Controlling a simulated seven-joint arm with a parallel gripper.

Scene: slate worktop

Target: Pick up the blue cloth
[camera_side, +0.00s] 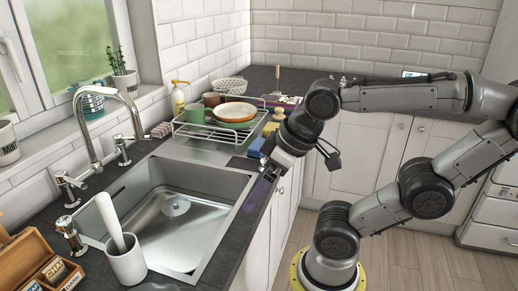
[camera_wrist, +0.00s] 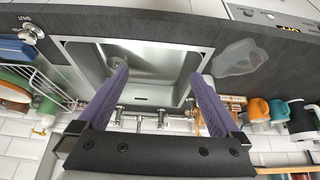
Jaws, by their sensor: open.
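My gripper (camera_side: 262,186) hangs over the front edge of the sink with its purple fingers pointing down. In the wrist view my gripper (camera_wrist: 158,78) is open, with nothing between its fingers and the sink basin beyond them. A blue, folded-looking item (camera_side: 256,147), which seems to be the cloth, lies on the dark counter beside the dish rack, close behind my gripper. It also shows in the wrist view as a flat blue shape (camera_wrist: 17,49) at the left edge, well away from the fingers. My arm may hide part of it in the side view.
The steel sink (camera_side: 150,240) lies below and left of my gripper. A tall tap (camera_side: 98,120) stands behind the sink. A wooden box (camera_side: 35,265) and a white crock (camera_side: 126,262) stand at the front left.

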